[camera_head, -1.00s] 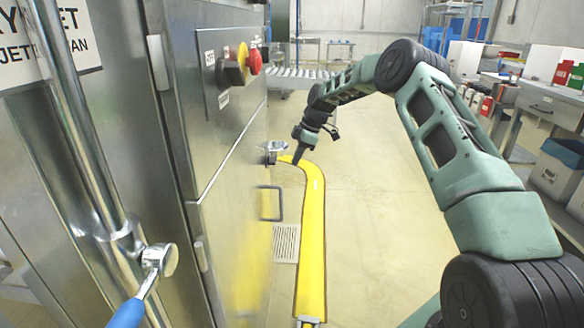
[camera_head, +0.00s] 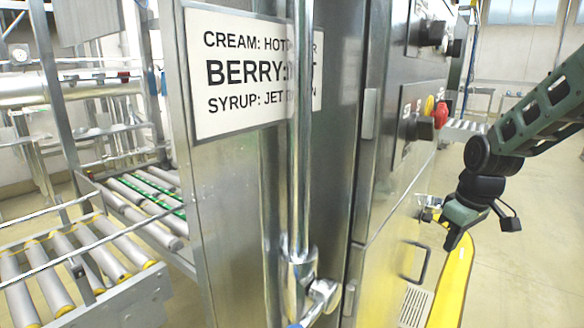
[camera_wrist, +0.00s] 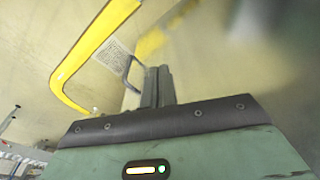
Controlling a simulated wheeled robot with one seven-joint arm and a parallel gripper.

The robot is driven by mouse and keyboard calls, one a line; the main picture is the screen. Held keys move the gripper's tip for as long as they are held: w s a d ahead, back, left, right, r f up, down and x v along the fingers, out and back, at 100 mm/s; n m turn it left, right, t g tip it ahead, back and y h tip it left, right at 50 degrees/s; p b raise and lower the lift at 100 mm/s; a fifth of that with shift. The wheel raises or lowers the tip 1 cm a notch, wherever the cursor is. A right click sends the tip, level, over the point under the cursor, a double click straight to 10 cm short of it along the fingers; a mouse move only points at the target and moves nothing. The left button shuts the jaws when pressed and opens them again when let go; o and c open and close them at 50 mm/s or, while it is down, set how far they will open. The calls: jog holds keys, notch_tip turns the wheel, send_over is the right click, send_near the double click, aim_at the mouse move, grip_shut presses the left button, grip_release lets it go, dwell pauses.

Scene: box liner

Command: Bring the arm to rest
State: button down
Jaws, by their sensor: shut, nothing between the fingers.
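My arm reaches in from the right edge of the head view, bent at the wrist. Whether the fingers touch the machine cannot be told.
The steel machine (camera_head: 225,180) with a lettered sign (camera_head: 255,70) and a red button (camera_head: 440,117) stands close in front. Roller conveyors (camera_head: 75,260) are at left.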

jog(key=s+a+m, duration=0.3)
jog(key=s+m, duration=0.3)
jog(key=s, duration=1.2)
jog(key=s+a+r+n+g, duration=0.1)
jog(key=s+a+n, duration=0.3)
jog(key=s+a, duration=0.4)
jog(key=s+a+r+n+g, duration=0.1)
jog(key=s+a+n, duration=0.35)
jog(key=a, duration=0.55)
notch_tip(320, 180, up, 15)
jog(key=p, duration=1.4)
jog(key=shift+d+p, duration=0.15)
jog(key=shift+p, duration=0.25)
jog(key=shift+f+m, duration=0.1)
jog(key=shift+m, duration=0.15)
